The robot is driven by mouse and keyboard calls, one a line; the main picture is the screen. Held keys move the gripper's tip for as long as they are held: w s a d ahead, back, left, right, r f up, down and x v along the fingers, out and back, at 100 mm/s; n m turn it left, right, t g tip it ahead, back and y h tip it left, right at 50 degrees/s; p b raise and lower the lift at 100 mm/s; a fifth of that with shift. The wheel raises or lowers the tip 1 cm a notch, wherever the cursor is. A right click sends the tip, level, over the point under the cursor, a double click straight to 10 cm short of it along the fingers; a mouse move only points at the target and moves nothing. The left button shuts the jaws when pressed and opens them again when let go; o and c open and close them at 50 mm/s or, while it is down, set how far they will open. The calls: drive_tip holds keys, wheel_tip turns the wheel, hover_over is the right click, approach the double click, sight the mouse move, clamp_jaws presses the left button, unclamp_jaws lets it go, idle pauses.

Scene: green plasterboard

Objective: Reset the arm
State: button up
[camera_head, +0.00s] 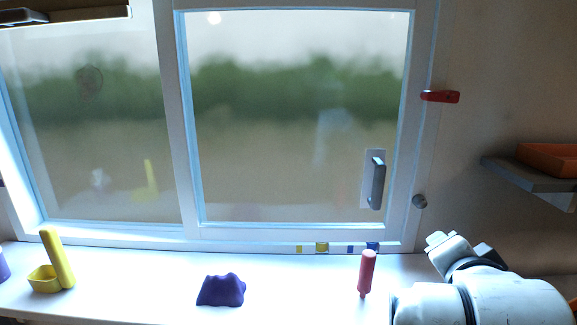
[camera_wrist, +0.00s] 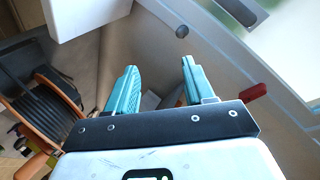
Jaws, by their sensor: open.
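My arm, white with dark joint rings, reaches in from the lower right in the head view. Its gripper fingers are not clearly seen there. In the wrist view my gripper (camera_wrist: 158,82) shows two teal fingers spread well apart with nothing between them. Beyond the fingers are a plain wall and part of the window frame. My gripper touches nothing that I can see.
On the white sill stand a yellow scoop-like piece (camera_head: 58,262), a purple lump (camera_head: 221,290) and a red-handled tool (camera_head: 366,272). The window has a grey handle (camera_head: 377,183). A red lever (camera_head: 440,96) and a shelf with an orange tray (camera_head: 548,158) are at right.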

drive_tip(key=s+d+f+n+g+y, duration=0.1)
drive_tip(key=s+d+f+n+g, duration=0.15)
drive_tip(key=f, duration=0.55)
drive_tip(key=s+d+f+n+g, duration=0.1)
drive_tip(key=s+f+n, duration=0.25)
drive_tip(key=f, duration=0.45)
drive_tip(key=s+f+n+g+y, duration=0.1)
drive_tip(key=s+f+n+g, duration=0.2)
drive_tip(key=s+f, duration=0.8)
drive_tip(key=s+a+f+n+g+y, duration=0.1)
drive_tip(key=s+f+g, duration=0.4)
drive_tip(key=s+f, duration=0.5)
drive_tip(key=s+n+y, duration=0.1)
drive_tip(key=s+n, duration=0.1)
drive_tip(key=s, duration=0.3)
drive_tip(key=shift+s+a+f+n, duration=0.2)
drive_tip(key=shift+s+f+n, duration=0.05)
drive_tip(key=shift+f+n, duration=0.15)
